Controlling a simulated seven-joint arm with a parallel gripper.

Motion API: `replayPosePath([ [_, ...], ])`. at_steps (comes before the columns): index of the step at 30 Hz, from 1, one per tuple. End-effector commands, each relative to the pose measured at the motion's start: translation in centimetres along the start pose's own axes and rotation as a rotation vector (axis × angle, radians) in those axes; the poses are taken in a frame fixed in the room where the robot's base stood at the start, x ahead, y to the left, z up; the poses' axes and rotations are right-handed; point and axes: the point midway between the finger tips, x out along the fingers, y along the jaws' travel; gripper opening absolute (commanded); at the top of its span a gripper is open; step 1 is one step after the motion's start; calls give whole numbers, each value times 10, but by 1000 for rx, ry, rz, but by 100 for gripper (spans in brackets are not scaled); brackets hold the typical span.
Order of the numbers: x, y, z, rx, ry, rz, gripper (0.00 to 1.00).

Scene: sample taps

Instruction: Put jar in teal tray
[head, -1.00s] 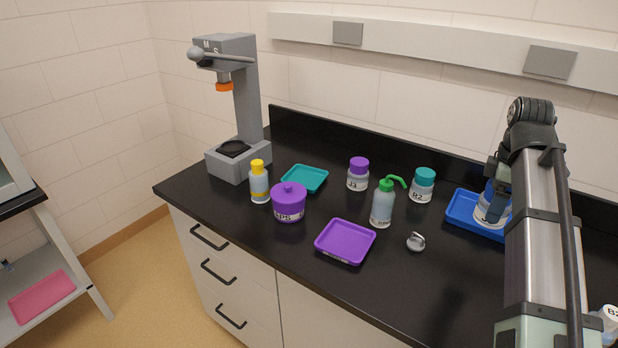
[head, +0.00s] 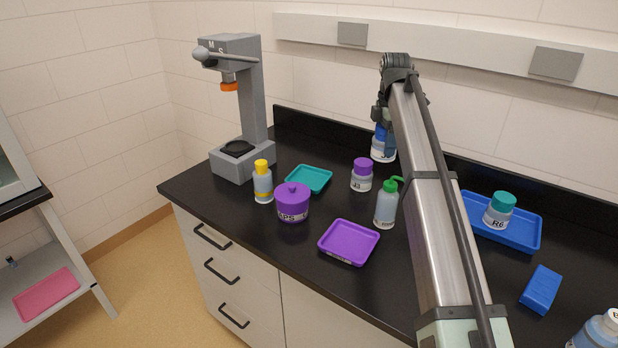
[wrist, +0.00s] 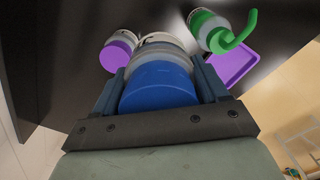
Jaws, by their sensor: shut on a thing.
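My gripper (head: 384,140) is shut on a blue-lidded jar (head: 383,153) and holds it at the back of the counter, right of the purple-lidded jar. In the wrist view the jar's blue lid (wrist: 158,88) sits between my two fingers, with its clear body beyond. The teal tray (head: 308,179) lies empty on the counter, left of my gripper and behind the purple tub. The tray is not seen in the wrist view.
A purple-lidded jar (head: 362,175) and a green-topped wash bottle (head: 386,205) stand between the arm and the teal tray. A purple tub (head: 292,203), yellow-capped bottle (head: 263,183) and purple tray (head: 348,243) are nearby. A blue tray (head: 527,233) holds a teal-lidded jar (head: 498,211).

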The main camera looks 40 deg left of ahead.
Motion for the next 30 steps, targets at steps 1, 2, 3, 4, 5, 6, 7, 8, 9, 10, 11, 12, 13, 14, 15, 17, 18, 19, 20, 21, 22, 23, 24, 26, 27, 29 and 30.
replayPosePath([
  [1, -2, 23, -18, -43, 0, -1, 37],
  [2, -1, 32, -28, -68, 0, -1, 37],
  [3, -1, 44, -42, -100, 0, -1, 37],
  [4, -1, 52, -51, -124, 0, -1, 37],
  [5, 0, 61, -62, -148, 0, -1, 37],
  [6, 1, 72, -75, -180, 0, -1, 37],
  [7, 2, 80, -86, -203, 1, -1, 37],
  [8, 2, 87, -96, -226, 1, -2, 37],
  [9, 3, 97, -109, -256, 1, -2, 37],
  [10, 4, 103, -120, -276, 1, -3, 37],
  [11, 5, 109, -128, -296, 1, -3, 37],
  [12, 5, 116, -140, -320, 1, -3, 37],
  [13, 6, 121, -147, -335, 1, -2, 37],
  [14, 7, 125, -155, -350, 1, -2, 37],
  [15, 7, 130, -163, -369, 1, -2, 37],
  [17, 9, 137, -176, -393, 1, -2, 37],
  [18, 9, 141, -183, -407, 1, -2, 37],
  [19, 10, 144, -187, -417, 1, -2, 37],
  [20, 10, 146, -192, -426, 1, -2, 37],
  [21, 11, 150, -198, -438, 1, -3, 37],
  [22, 19, 146, -196, -435, 1, -4, 37],
  [23, 25, 145, -195, -434, 1, -5, 37],
  [24, 31, 144, -194, -433, 1, -4, 37],
  [26, 38, 144, -194, -433, 1, -3, 37],
  [27, 44, 144, -194, -433, 1, -3, 37],
  [29, 52, 144, -194, -432, 1, -4, 37],
  [30, 56, 144, -194, -432, 1, -4, 37],
])
